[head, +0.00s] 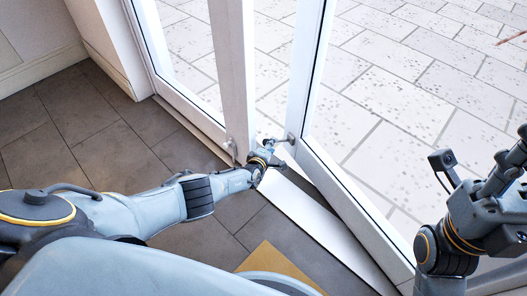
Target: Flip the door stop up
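The door stop (289,138) shows as a small grey metal piece low on the white-framed glass door (312,75), at its lower left corner. My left gripper (275,146) reaches in low from the left and is right beside the door stop. Its fingers are small and partly hidden, so I cannot tell whether they touch it or are open. I also cannot tell whether the stop is up or down. My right gripper (482,148) is raised at the right edge, with its fingers apart and nothing visible between them, away from the stop.
The glass door stands at an angle beside a white post (234,70). A white threshold strip (315,220) runs along the floor below the door. Dark floor tiles (85,135) lie inside at left and pale paving (420,70) outside. A tan mat (265,262) lies near the bottom.

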